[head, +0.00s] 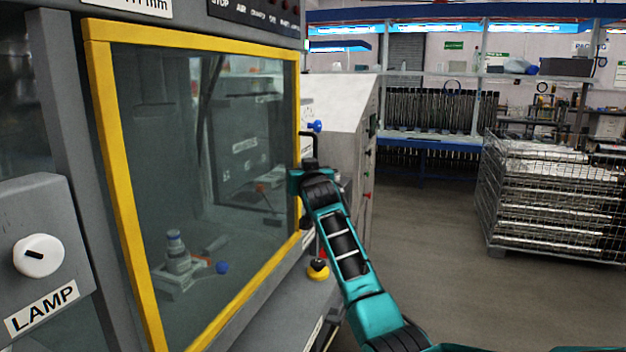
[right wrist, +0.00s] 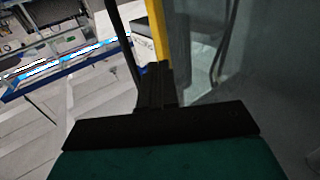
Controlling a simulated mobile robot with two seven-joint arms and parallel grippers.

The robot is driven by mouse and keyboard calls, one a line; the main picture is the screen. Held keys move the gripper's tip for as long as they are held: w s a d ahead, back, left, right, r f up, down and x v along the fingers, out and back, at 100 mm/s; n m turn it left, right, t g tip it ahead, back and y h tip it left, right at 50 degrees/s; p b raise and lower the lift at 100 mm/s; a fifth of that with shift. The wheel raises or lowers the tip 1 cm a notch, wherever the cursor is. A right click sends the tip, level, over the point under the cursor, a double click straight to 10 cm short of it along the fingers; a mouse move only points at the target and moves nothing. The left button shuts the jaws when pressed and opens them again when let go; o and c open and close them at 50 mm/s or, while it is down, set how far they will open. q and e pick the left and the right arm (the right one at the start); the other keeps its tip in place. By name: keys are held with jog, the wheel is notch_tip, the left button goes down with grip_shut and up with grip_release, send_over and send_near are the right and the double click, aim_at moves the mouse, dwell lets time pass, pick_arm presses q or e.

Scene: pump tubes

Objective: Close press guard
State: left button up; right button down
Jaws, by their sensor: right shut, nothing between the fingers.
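The press guard is a clear panel in a yellow frame (head: 127,180), standing across the front of the grey machine at the left of the head view. A black handle (head: 308,137) sticks out at its right edge. My right gripper (head: 311,163) is at that edge, by the lower part of the handle. In the right wrist view its dark fingers (right wrist: 155,85) are together and empty, close to the yellow frame (right wrist: 157,28), with a dark bar (right wrist: 121,35) just to their left. Whether they touch the guard is unclear. My left gripper is out of view.
A grey box with a white knob and a LAMP label (head: 42,308) stands at left. Behind the panel is a small fixture (head: 178,262).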

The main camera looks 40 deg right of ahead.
jog(key=v, duration=0.7)
jog(key=shift+s+d, duration=0.15)
jog(key=shift+s, duration=0.4)
jog(key=s+a+f+n+g+y, duration=0.25)
jog(key=s+a+f, duration=0.35)
jog(key=f, duration=0.4)
jog(key=s+a+f+n+g+y, duration=0.1)
jog(key=s+a+f+g+y, duration=0.15)
jog(key=s+a+f, duration=0.6)
jog(key=s+a+f+n+g+y, duration=0.1)
jog(key=s+a+f+g, duration=0.25)
jog(key=s, duration=0.45)
jog(key=s+a+f+n+g+y, duration=0.1)
jog(key=s+a+f+g, duration=0.15)
jog(key=s+f, duration=0.4)
jog(key=s+a+f+n+g+y, duration=0.1)
jog(key=s+a+f+n+g, duration=0.2)
jog(key=s, duration=0.6)
jog(key=w+a+f+t+y+p, duration=0.1)
jog(key=w+a+f+t+p, duration=0.1)
jog(key=w+f+t, duration=0.5)
jog(key=shift+w+a+m+t+y, duration=0.3)
jog(key=shift+a+m+t+y, duration=0.1)
jog(key=shift+a+t, duration=0.45)
